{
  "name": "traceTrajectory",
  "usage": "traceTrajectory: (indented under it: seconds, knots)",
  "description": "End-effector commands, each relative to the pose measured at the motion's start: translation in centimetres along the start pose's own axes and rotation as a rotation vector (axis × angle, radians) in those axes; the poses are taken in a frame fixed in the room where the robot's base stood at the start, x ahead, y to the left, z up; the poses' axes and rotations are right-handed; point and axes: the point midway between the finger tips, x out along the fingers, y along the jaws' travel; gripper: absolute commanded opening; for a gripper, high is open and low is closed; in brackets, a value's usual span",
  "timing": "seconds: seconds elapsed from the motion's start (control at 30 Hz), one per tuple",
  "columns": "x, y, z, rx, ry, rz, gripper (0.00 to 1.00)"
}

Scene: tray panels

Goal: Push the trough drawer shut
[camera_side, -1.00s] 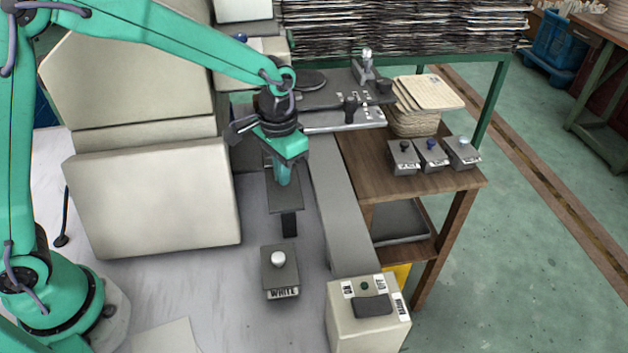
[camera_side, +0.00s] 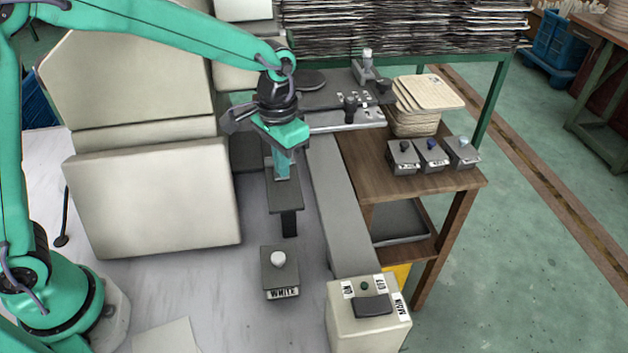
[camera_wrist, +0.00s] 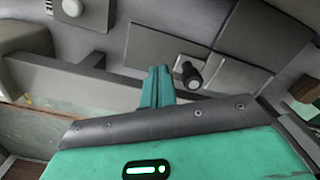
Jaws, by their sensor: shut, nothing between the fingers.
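A flat dark grey panel (camera_side: 285,198) with a black tab (camera_side: 289,223) at its front edge lies below my gripper; I take it to be the trough drawer. How far it stands out cannot be told. It also shows in the wrist view as a grey plate (camera_wrist: 152,44). My gripper (camera_side: 283,172) is shut and empty, pointing down over the panel's far end. Its teal fingertips also show in the wrist view (camera_wrist: 157,72). Whether they touch the panel is unclear. A dark knob (camera_wrist: 191,73) stands close right of the fingers in the wrist view; in the side view it seems hidden behind my gripper.
A grey box marked WHITE with a white knob (camera_side: 278,260) stands nearer the camera. A long grey beam (camera_side: 343,210) runs on the right to a cream control box (camera_side: 368,318). A large cream housing (camera_side: 150,200) stands left.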

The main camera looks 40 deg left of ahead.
Motion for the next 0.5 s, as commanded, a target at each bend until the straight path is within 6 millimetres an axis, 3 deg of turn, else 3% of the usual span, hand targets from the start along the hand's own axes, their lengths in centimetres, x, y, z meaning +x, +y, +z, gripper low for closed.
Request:
traceTrajectory:
  seconds: [0.5]
  knots:
    - [-3.6,0.0,0.0,0.000,0.001,0.000,0.00]
